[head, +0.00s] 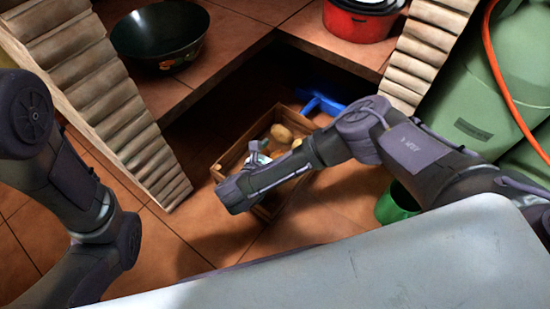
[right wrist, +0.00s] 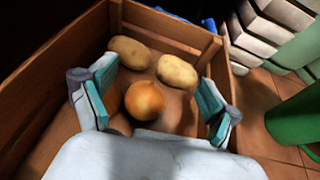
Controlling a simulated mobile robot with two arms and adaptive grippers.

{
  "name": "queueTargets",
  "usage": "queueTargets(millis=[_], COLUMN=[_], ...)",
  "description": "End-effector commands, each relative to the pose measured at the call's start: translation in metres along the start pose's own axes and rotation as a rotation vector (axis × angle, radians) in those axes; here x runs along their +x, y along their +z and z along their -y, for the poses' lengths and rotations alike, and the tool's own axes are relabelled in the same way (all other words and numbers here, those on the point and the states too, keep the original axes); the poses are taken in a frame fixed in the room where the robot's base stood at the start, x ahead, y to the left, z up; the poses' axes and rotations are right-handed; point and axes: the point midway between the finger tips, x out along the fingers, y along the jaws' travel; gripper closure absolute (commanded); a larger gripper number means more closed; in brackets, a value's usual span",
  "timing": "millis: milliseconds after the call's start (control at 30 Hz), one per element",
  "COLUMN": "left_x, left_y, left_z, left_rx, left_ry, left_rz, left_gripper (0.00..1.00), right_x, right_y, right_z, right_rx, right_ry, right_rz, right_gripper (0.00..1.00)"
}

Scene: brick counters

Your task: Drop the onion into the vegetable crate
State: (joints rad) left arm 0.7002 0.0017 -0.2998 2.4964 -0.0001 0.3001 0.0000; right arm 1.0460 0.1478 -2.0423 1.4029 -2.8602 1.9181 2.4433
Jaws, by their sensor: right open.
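The wooden vegetable crate (head: 232,156) stands on the floor under the counter; its brown walls (right wrist: 75,60) fill much of the right wrist view. The round orange-brown onion (right wrist: 144,100) is inside the crate, near two potatoes. My right gripper (right wrist: 153,103) is open, with its teal-padded fingers apart on either side of the onion. Gaps show between the onion and both fingers. In the head view my right gripper (head: 256,158) is partly hidden by my own arm, at the crate. My left gripper is out of view; only left arm links show.
Two potatoes (right wrist: 178,72) (right wrist: 129,53) lie at the crate's far end. A green bucket (head: 395,203) stands right of the crate. A blue object (head: 322,103) lies behind it. A dark wok (head: 160,35) and red pot (head: 360,20) sit on the counter above.

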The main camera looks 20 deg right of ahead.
Motion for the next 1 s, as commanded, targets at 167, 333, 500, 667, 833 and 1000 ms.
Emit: queueTargets(millis=[167, 333, 500, 667, 833, 1000], left_x=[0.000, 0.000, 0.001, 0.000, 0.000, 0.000], left_y=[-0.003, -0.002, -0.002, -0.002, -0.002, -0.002], left_z=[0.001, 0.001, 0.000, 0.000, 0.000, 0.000], left_rx=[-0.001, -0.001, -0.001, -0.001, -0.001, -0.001], left_ry=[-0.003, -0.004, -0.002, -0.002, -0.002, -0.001], left_rz=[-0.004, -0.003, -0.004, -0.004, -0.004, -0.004], left_gripper=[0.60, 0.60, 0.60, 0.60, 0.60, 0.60], right_x=[0.000, -0.012, -0.041, -0.059, -0.088, -0.111], right_y=[0.000, -0.001, -0.001, 0.000, 0.000, 0.000], right_z=[0.000, -0.001, -0.005, -0.005, -0.002, -0.002], right_rx=[-0.001, -0.001, -0.001, -0.003, -0.001, 0.000], right_ry=[0.000, 0.002, 0.015, 0.015, 0.006, 0.006], right_rz=[-0.001, -0.003, -0.007, -0.003, 0.000, 0.000], right_gripper=[0.11, 0.11, 0.11, 0.11, 0.11, 0.11])
